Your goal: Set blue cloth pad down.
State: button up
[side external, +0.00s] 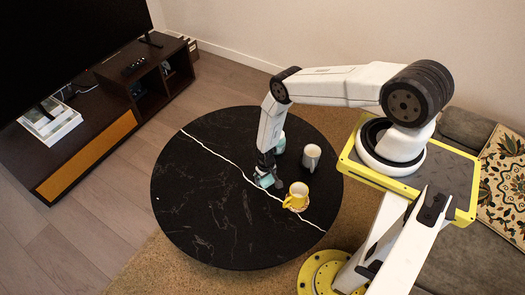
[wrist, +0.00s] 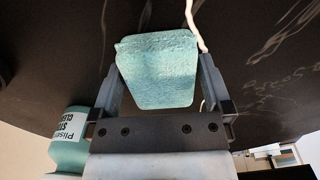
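The blue cloth pad (wrist: 158,72) is a thick light-blue block between the two fingers of my gripper (wrist: 160,70) in the wrist view. The fingers press against its left and right sides. In the side view my gripper (side external: 266,174) points down over the black round table, with the pad (side external: 265,181) at its tips, low and close to the tabletop. I cannot tell whether the pad touches the table.
A grey mug (side external: 311,157) and a teal bottle (side external: 281,144) stand behind; the labelled bottle (wrist: 68,143) also shows in the wrist view. The table's left side is clear.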

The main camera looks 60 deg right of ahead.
jog(key=shift+r, duration=0.2)
notch_tip(320, 180, up, 12)
dwell(1.2)
dwell(0.5)
